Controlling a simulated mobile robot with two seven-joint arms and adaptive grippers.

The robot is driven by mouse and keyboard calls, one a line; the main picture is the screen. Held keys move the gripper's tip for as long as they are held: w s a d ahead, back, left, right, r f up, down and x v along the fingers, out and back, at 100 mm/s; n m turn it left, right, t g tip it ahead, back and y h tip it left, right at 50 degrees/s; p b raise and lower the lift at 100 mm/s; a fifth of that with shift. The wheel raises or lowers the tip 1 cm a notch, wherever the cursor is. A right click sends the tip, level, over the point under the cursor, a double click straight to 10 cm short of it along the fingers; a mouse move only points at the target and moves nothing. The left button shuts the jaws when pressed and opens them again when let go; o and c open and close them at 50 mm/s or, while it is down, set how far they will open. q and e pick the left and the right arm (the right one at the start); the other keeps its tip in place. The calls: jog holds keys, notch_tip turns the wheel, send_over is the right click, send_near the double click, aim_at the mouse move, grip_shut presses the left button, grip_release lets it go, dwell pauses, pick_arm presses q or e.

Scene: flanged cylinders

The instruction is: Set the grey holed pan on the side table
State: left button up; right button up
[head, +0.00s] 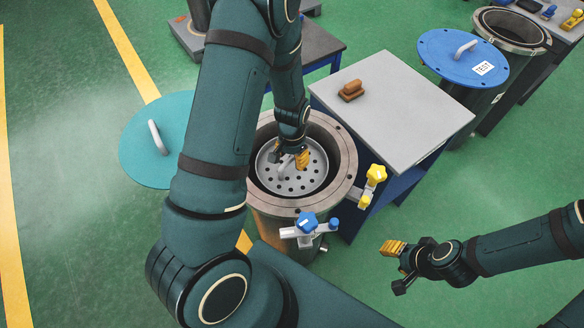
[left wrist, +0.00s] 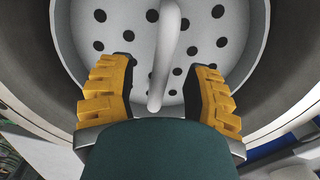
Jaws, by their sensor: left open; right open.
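The grey holed pan (head: 313,178) sits inside the open flanged cylinder (head: 342,145), below its rim. Its upright handle (left wrist: 168,50) shows in the left wrist view, where the pan (left wrist: 205,25) fills the upper middle. My left gripper (head: 289,160) reaches down into the cylinder over the pan. Its yellow-padded fingers (left wrist: 160,85) are apart, one on each side of the handle, with no visible grip on it. The side table (head: 410,100) with a pale grey top stands right of the cylinder. My right gripper (head: 396,268) is open and empty over the floor at lower right.
A brown block (head: 351,91) lies on the side table's far left part; the rest of the top is clear. A teal lid (head: 140,140) is left of the cylinder. Blue and yellow clamp knobs (head: 376,174) stick out from the rim. A blue-lidded cylinder (head: 450,60) stands behind right.

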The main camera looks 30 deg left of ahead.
pick_arm(q)
jog(key=shift+f, duration=0.45)
jog(key=shift+o, duration=0.2)
jog(key=shift+f, duration=0.25)
grip_shut()
dwell(0.4)
